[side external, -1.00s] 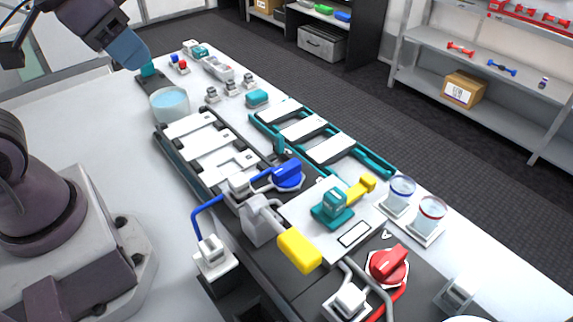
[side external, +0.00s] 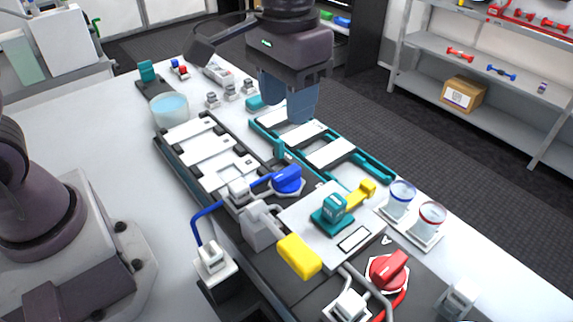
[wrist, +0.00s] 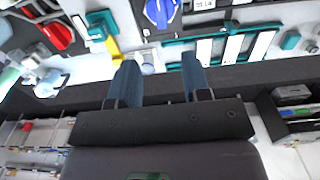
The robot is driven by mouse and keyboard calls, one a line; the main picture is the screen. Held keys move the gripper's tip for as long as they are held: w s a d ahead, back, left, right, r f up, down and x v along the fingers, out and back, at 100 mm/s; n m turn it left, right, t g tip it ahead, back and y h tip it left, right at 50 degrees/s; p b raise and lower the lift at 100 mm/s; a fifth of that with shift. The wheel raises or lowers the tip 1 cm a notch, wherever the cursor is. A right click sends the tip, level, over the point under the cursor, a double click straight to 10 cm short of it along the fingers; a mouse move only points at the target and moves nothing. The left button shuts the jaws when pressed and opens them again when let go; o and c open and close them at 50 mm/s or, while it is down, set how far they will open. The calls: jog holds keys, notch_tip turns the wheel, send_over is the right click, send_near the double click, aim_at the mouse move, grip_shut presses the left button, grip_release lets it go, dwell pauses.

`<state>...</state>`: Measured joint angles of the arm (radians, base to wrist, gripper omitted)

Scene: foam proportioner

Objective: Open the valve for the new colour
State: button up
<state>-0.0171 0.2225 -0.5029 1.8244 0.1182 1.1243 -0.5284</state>
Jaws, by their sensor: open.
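The blue valve knob (side external: 287,180) sits on the dark panel at the end of a blue pipe, and it also shows in the wrist view (wrist: 160,12). The red valve knob (side external: 388,270) sits nearer the camera on a white round base with a red hose, and in the wrist view it is at upper left (wrist: 57,36). My gripper (side external: 291,116) hangs in the air above the teal rack, beyond the blue knob. Its two blue fingers are apart with nothing between them in the wrist view (wrist: 160,72). It touches neither knob.
A teal block (side external: 333,210) with a yellow lever (side external: 360,194) and a yellow handle (side external: 300,256) stand between the knobs. Blue-rimmed (side external: 401,195) and red-rimmed (side external: 431,218) cups stand at right. The teal rack (side external: 375,168) lies below my gripper.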

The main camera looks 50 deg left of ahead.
aim_at(286, 172)
notch_tip(286, 172, down, 12)
jog(key=shift+f, duration=0.15)
jog(key=shift+c, duration=0.4)
grip_shut()
